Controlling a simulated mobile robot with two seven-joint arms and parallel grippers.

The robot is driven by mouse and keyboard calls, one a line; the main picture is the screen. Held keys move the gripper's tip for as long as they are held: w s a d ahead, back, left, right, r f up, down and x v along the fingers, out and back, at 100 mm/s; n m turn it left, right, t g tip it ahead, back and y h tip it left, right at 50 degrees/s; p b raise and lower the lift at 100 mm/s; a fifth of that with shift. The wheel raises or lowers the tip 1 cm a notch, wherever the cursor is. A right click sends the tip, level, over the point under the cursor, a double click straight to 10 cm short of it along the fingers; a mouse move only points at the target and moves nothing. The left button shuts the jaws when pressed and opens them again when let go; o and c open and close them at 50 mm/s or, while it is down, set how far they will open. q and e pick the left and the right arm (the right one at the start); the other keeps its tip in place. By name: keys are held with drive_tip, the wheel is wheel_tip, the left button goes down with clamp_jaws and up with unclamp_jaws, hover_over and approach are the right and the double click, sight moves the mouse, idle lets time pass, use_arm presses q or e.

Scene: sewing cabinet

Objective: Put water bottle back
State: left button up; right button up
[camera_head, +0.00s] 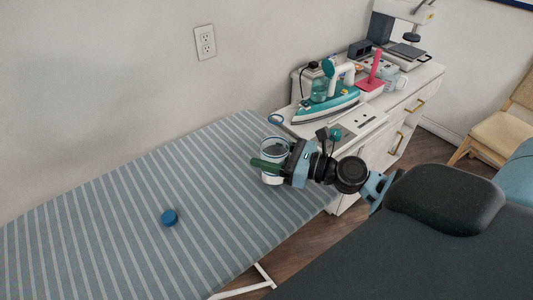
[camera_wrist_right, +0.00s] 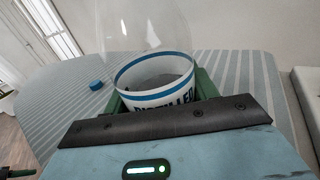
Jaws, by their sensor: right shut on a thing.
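The water bottle (camera_head: 273,149) is clear, with a white and blue label whose lettering shows partly in the right wrist view (camera_wrist_right: 155,82). My right gripper (camera_head: 268,164) is shut on the bottle, with its green fingers on either side of the label. The bottle looks upright, over the right end of the striped ironing board (camera_head: 120,215). I cannot tell whether its base touches the board. A blue cap (camera_head: 169,217) lies apart on the board, and it also shows in the right wrist view (camera_wrist_right: 96,85).
A white cabinet (camera_head: 377,150) stands right of the board, bearing a teal and white iron (camera_head: 326,105), a pink-red stand (camera_head: 371,82) and a sewing machine (camera_head: 408,12). A wooden chair (camera_head: 489,135) stands at far right. Most of the board is clear.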

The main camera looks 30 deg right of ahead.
drive_tip(key=shift+r, duration=0.15)
drive_tip(key=o, duration=1.2)
drive_tip(key=shift+f, duration=0.2)
use_arm(q)
drive_tip(key=shift+w+d+r, duration=0.1)
drive_tip(key=shift+w, duration=0.2)
